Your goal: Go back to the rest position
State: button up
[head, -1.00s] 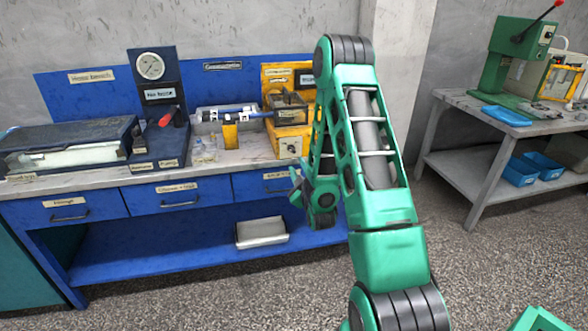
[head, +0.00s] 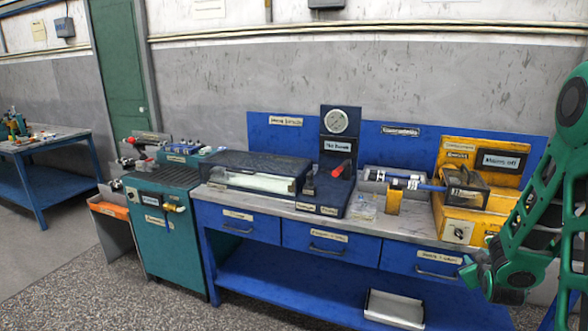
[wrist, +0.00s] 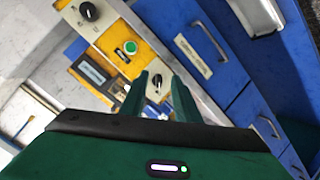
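My gripper (head: 474,274) hangs at the right of the head view, in front of the right drawer of the blue workbench (head: 270,268). The green arm above it runs up along the right edge and is partly cut off. In the wrist view the two green fingers of my gripper (wrist: 160,80) stand apart with nothing between them. Beyond them, tilted in that view, is a yellow panel with a green button (wrist: 130,47) and a black knob, beside blue drawers (wrist: 210,55).
The bench carries a pressure gauge (head: 337,122), a yellow control box (head: 458,228) and a blue-grey case (head: 255,170). A metal tray (head: 394,308) lies on its lower shelf. A teal cabinet (head: 166,240) stands left of it. Floor at lower left is clear.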

jog(key=s+a+r+m+g+y, duration=0.2)
jog(key=s+a+r+m+g, duration=0.1)
jog(key=s, duration=0.9)
jog(key=s+a+r+m+g+y, duration=0.2)
jog(key=s+a+g, duration=0.3)
jog(key=s, duration=0.8)
jog(key=s+a+r+m+g+y, duration=0.2)
jog(key=s+a+r+m+g, duration=0.2)
jog(key=s, duration=0.8)
jog(key=shift+s+a+r, duration=0.25)
jog(key=shift+a+r, duration=0.35)
jog(key=shift+a, duration=0.05)
